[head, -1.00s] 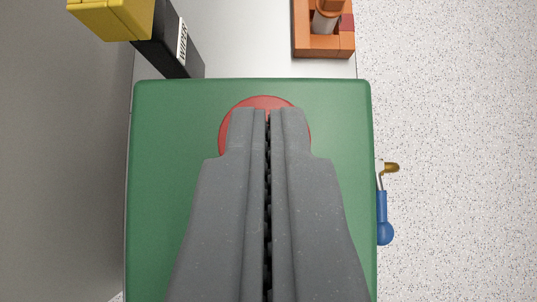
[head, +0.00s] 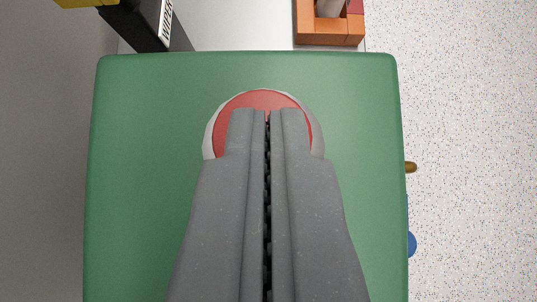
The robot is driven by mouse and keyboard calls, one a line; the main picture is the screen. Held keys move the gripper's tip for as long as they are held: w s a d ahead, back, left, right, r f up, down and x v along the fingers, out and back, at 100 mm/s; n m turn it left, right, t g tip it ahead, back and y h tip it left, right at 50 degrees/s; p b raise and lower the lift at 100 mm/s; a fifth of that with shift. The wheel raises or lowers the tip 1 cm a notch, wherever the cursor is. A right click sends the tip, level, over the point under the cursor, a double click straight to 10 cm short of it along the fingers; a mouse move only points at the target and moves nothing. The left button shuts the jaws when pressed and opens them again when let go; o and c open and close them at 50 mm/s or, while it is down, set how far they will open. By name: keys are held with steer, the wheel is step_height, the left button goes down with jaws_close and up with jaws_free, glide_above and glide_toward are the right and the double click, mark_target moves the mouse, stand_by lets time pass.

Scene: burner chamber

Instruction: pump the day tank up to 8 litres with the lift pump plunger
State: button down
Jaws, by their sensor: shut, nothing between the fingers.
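My gripper (head: 267,112) is shut and empty, its fingers pointing up the picture in the middle of the head view. Under its tips is a round red disc (head: 262,99) with a pale ring (head: 211,133) around it, likely the plunger knob. My fingers cover its middle and lower part, and I cannot tell whether the tips touch it. The disc is on top of a green box (head: 150,180) that fills most of the view. No level gauge is visible.
A black block with a white label (head: 165,18) and a yellow part (head: 85,2) stand at upper left. An orange frame (head: 330,35) is at upper right. A brass piece (head: 411,167) and a blue knob (head: 412,244) stick out at the green box's right side. Speckled floor lies right.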

steer(key=shift+s+f, duration=0.15)
steer(key=shift+f, duration=0.2)
steer(key=shift+r+p, duration=0.45)
steer(key=shift+r, duration=0.1)
steer(key=w+r+p+v, duration=0.2)
steer(key=p+v, duration=0.2)
steer(key=v, duration=0.8)
steer(key=shift+s, duration=0.1)
steer(key=s+r+t+p, duration=0.1)
steer(key=s+r, duration=0.4)
steer(key=r, duration=1.1)
steer(key=s+r+t+p, duration=0.2)
steer(key=s+r, duration=0.3)
steer(key=r, duration=1.2)
steer(key=s+r+t+p, duration=0.2)
steer(key=s+r, duration=0.3)
steer(key=r, duration=1.1)
steer(key=shift+s+r+t, duration=0.2)
steer(key=shift+s+t, duration=0.2)
steer(key=shift+t, duration=0.3)
